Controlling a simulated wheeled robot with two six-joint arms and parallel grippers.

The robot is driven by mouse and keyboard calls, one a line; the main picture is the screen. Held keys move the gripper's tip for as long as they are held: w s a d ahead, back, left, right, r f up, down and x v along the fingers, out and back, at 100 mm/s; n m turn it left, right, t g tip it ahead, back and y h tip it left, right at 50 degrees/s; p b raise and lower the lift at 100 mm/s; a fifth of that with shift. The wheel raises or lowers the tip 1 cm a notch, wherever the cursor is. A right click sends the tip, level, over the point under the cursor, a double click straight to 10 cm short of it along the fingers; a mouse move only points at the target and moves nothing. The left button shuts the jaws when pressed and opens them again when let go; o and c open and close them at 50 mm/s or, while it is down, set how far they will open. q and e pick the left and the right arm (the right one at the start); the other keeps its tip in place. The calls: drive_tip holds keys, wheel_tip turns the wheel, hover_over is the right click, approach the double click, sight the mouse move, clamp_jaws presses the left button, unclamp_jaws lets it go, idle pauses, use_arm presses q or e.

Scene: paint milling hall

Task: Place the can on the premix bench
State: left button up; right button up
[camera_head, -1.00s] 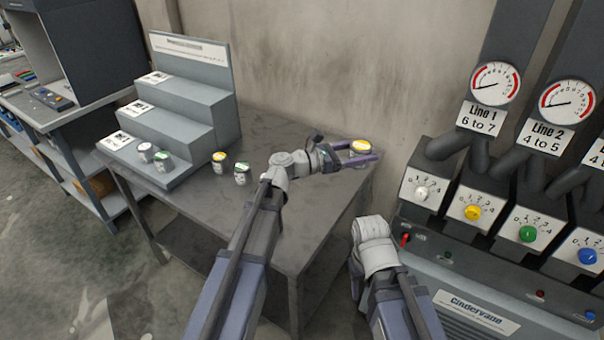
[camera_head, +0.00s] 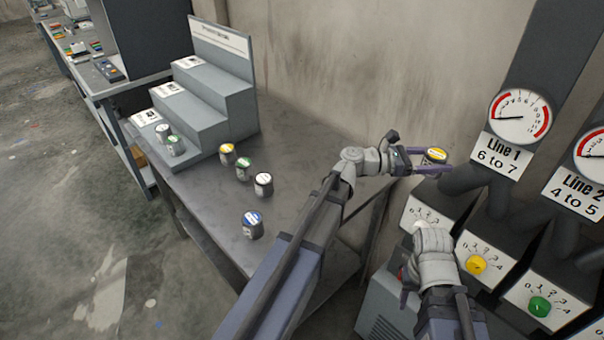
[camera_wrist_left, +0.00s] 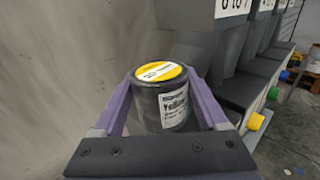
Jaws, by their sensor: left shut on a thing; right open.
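My left gripper (camera_head: 428,161) is shut on a can with a yellow lid (camera_head: 434,155), held upright off the right end of the table, in front of the wall and left of the Line 1 gauge. In the left wrist view the can (camera_wrist_left: 160,97) sits between the purple fingers, its label partly reading yellow. My right gripper (camera_head: 405,290) is low in front of the machine, its fingers mostly hidden by its wrist. The grey metal table (camera_head: 200,205) stands to the left; I cannot tell whether it is the premix bench.
Several other cans stand on the table, including a blue-lidded can (camera_head: 252,224) and a white-lidded can (camera_head: 263,185). A stepped rack (camera_head: 205,110) stands at its back. The milling machine (camera_head: 470,230) with gauges and coloured knobs is close on the right.

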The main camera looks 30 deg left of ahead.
use_arm(q)
drive_tip(key=w+a+f+n+t+y+b, duration=0.3)
drive_tip(key=a, duration=0.5)
drive_tip(key=w+a+f+n+t+y+b, duration=0.2)
drive_tip(key=w+a+f+y+b, duration=0.1)
drive_tip(key=a, duration=0.4)
drive_tip(key=w+a+f+n+t+y+b, duration=0.3)
drive_tip(key=a, duration=0.5)
drive_tip(key=f+b, duration=0.6)
drive_tip(key=shift+w+d+f+b, duration=0.15)
drive_tip(key=shift+w+f+b, duration=0.05)
drive_tip(key=shift+f+b, duration=0.15)
wheel_tip(320, 180, down, 4)
drive_tip(key=b, duration=0.3)
drive_tip(key=shift+r+b, duration=0.2)
drive_tip(key=shift+b, duration=0.15)
drive_tip(key=shift+f, duration=0.2)
drive_tip(key=o, duration=1.5)
drive_tip(key=shift+r, duration=0.1)
